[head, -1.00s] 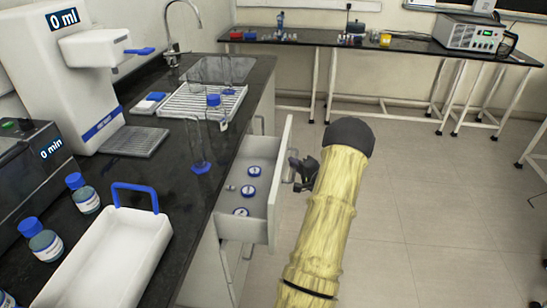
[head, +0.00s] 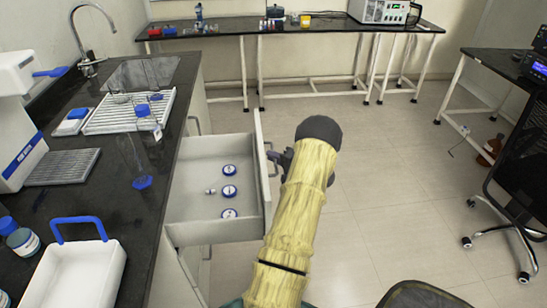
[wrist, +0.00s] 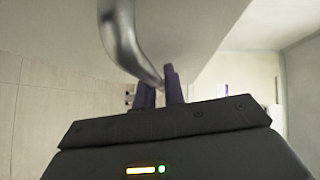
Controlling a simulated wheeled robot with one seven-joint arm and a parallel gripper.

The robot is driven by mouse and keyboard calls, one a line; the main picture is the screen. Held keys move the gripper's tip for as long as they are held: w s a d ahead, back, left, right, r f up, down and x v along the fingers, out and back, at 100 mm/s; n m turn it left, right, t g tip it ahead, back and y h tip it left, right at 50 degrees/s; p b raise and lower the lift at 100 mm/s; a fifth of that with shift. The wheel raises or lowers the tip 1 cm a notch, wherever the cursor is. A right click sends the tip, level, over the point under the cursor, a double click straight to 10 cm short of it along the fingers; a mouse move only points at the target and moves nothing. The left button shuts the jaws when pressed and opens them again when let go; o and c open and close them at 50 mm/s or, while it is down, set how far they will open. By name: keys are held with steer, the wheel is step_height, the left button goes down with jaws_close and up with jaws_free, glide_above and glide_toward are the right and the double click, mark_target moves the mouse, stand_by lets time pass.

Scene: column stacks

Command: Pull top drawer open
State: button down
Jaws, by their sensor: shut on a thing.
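The top drawer (head: 190,233) stands pulled well out from under the black counter. Several small blue-and-white round items (head: 229,191) lie inside it. My gripper (head: 277,158) is at the drawer's front, on the side away from the cabinet, with my yellow-sleeved arm reaching up to it. In the wrist view, the curved metal drawer handle (wrist: 123,45) runs down to the dark fingers of my gripper (wrist: 160,88), which are shut on it. The exact grip on the handle is partly hidden.
The black counter (head: 170,185) holds a white tray with a blue handle (head: 85,275), a drying rack (head: 105,118) and a sink. An office chair (head: 510,200) stands at the right. The floor (head: 370,190) between is clear.

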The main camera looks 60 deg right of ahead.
steer(key=shift+a+f, duration=0.1)
steer(key=shift+f, duration=0.05)
steer(key=c, duration=1.5)
jaws_free()
steer(key=s+a+r, duration=0.2)
steer(key=s, duration=1.5)
steer(key=shift+r, duration=0.3)
steer(key=shift+s+d, duration=0.1)
